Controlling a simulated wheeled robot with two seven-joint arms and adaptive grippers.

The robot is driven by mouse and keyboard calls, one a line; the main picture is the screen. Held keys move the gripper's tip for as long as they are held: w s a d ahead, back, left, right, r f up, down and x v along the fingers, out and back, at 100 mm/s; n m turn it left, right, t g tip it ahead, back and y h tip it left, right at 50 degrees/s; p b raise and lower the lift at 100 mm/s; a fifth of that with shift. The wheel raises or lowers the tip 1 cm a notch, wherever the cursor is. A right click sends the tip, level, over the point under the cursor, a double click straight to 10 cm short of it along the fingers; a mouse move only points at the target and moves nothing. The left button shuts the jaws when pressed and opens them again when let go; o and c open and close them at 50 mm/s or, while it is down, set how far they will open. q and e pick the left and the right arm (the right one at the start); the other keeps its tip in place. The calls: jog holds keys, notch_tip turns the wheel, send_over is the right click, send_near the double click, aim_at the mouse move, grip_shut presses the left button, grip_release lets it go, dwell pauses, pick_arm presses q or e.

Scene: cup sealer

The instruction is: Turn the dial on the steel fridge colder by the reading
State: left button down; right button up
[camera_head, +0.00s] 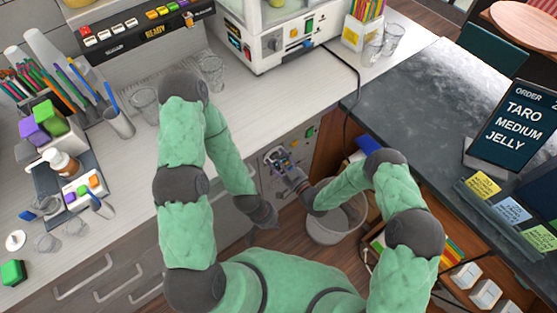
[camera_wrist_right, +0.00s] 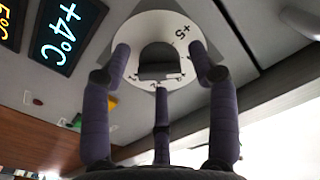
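The dial (camera_wrist_right: 160,25) is a pale disc with printed marks, "+5" among them, and a dark grey knob (camera_wrist_right: 158,58) at its middle. It sits on the grey fridge front. A lit display (camera_wrist_right: 68,33) left of it reads "+4°C", and a second display (camera_wrist_right: 10,20) with yellow figures is cut off. My right gripper (camera_wrist_right: 160,65) has its purple fingers apart, on both sides of the knob, with visible gaps; contact is unclear. In the head view my right gripper (camera_head: 280,162) is at the steel front under the counter and covers the dial. My left gripper (camera_head: 262,218) hangs lower; its fingers are unclear.
A grey bin (camera_head: 335,225) stands below my right forearm. The white counter (camera_head: 230,110) holds cups, a sealer machine (camera_head: 285,35) and a straw holder (camera_head: 362,30). The dark counter (camera_head: 430,100) at right carries an order screen (camera_head: 515,125). Drawer handles (camera_head: 85,280) protrude at lower left.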

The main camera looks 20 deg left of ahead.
jog(key=c, duration=0.8)
